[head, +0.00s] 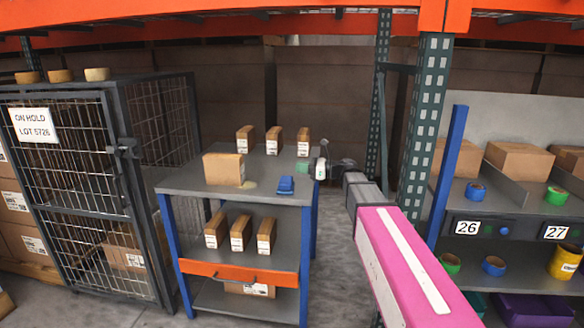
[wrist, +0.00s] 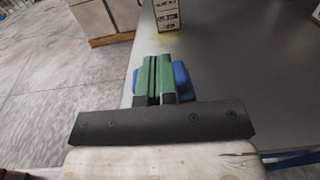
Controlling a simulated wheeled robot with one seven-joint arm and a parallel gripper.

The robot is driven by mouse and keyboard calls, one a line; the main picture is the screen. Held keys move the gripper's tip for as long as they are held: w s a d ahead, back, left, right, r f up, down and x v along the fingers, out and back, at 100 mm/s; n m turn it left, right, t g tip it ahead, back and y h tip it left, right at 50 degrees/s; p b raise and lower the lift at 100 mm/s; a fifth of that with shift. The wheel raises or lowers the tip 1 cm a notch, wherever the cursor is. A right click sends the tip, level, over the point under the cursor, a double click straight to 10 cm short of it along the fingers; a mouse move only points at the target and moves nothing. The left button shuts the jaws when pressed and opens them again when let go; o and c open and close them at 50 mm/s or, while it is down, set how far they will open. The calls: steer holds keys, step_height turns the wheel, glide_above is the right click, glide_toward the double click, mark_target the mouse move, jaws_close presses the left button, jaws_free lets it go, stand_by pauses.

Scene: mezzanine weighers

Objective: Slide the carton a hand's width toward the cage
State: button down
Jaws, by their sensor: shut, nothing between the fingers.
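A plain brown carton (head: 223,169) stands upright near the left part of the grey bench top (head: 190,183). Its lower part and a printed label (wrist: 167,16) show at the top of the wrist view. The wire cage (head: 75,190) stands left of the bench, across a gap. My gripper (head: 306,168), with green fingers, is over the bench's right part, to the right of the carton and apart from it. In the wrist view the green fingers (wrist: 158,78) are together with nothing between them and point toward the carton.
A blue object (head: 286,185) lies on the bench right of the carton, partly hidden behind my fingers in the wrist view (wrist: 182,80). A yellowish patch (head: 250,185) lies beside the carton. Three small labelled boxes (head: 273,140) stand at the back. A rack post (head: 417,125) rises at right.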

mark_target(241, 164)
steer(key=a, duration=0.7)
steer(key=w+a, duration=0.1)
steer(key=a, duration=1.3)
steer(key=shift+w+a, duration=0.15)
steer(key=shift+w, duration=0.25)
steer(key=a, duration=0.5)
steer(key=w+a, duration=0.1)
steer(key=a, duration=1)
steer(key=shift+w, duration=0.15)
